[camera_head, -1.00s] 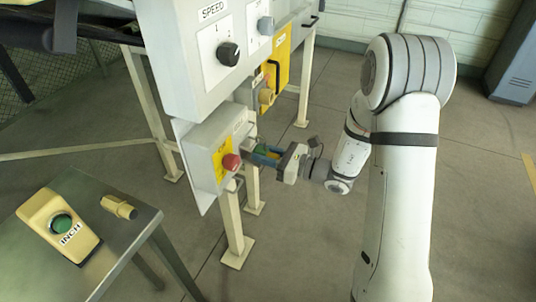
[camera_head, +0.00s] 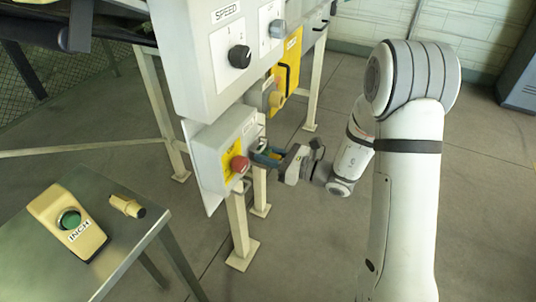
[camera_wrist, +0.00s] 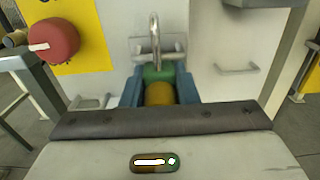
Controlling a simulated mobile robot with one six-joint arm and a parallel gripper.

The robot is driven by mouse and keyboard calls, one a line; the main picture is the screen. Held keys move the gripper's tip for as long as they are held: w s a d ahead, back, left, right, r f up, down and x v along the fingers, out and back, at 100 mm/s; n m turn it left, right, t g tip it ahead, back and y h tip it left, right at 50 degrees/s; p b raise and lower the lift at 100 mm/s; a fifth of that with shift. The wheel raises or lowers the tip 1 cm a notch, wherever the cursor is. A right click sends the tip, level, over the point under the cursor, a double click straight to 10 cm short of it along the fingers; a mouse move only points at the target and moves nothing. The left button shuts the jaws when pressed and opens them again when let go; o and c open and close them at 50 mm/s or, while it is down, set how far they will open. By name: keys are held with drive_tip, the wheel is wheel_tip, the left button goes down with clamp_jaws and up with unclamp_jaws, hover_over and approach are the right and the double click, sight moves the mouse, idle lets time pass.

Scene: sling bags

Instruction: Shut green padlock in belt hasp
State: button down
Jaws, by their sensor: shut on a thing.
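My gripper (camera_head: 264,157) is at the side of the grey box with the red button, on the right of the lower panel. In the wrist view its blue fingers (camera_wrist: 160,92) are shut on the green padlock (camera_wrist: 160,72), which has a yellow lower part. The padlock's metal shackle (camera_wrist: 154,38) stands upright above the body. A grey metal hasp (camera_wrist: 140,47) is on the box side, right behind the shackle. I cannot tell whether the shackle passes through the hasp or whether it is shut. In the head view the padlock is mostly hidden by the fingers.
The red button (camera_head: 240,164) on a yellow plate is close left of my gripper. Another metal loop (camera_wrist: 237,68) is to the right in the wrist view. A padlocked-looking yellow box (camera_head: 288,65) is behind. A metal table (camera_head: 150,218) holds the INCH button box (camera_head: 68,222).

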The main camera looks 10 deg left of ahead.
drive_tip(key=shift+f, duration=0.15)
drive_tip(key=shift+c, duration=2.1)
unclamp_jaws()
drive_tip(key=v, duration=0.7)
